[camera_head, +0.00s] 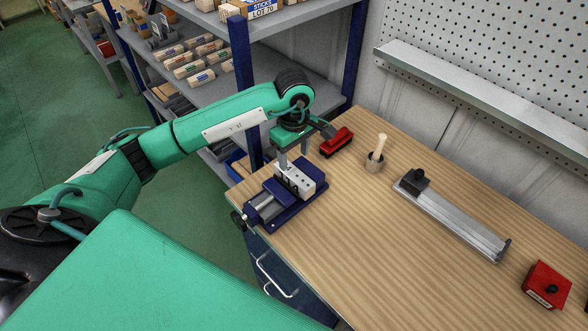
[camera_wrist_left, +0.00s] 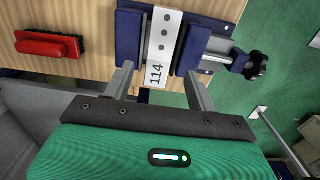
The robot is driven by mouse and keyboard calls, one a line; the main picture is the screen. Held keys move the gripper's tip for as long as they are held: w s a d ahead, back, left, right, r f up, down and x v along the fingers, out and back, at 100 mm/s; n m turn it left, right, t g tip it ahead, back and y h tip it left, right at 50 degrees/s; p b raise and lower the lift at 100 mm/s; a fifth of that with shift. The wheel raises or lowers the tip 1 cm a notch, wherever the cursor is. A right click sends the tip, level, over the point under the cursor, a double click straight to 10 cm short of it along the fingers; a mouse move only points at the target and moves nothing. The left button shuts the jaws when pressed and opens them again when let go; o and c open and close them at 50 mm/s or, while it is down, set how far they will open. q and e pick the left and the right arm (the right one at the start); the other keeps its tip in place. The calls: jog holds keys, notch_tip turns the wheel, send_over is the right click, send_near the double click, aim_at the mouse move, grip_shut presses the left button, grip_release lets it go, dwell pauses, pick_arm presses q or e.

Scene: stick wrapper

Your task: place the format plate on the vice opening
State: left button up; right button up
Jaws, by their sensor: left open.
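The blue vice (camera_head: 266,211) stands at the left edge of the wooden table, and its blue jaws (camera_wrist_left: 130,38) show in the left wrist view. The format plate (camera_head: 301,179), white with dark holes, lies on the vice. In the left wrist view the format plate (camera_wrist_left: 166,42) is marked 114 and lies lengthwise between the blue jaws. My left gripper (camera_head: 291,157) is just above the plate, pointing down. In the left wrist view my left gripper (camera_wrist_left: 159,72) is open, its fingers apart on either side of the plate's near end. My right gripper is not in view.
A red-topped brush (camera_head: 337,141) lies behind the vice. A wooden pestle in a cup (camera_head: 376,157), a metal rail with a black stop (camera_head: 452,218) and a red box (camera_head: 546,287) stand to the right. Shelves (camera_head: 190,45) rise behind my arm. The front table middle is clear.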

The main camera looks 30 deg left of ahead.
aim_at(294, 173)
pick_arm(q)
notch_tip(294, 173, up, 6)
jog(key=shift+f+b, duration=0.1)
jog(key=shift+b, duration=0.75)
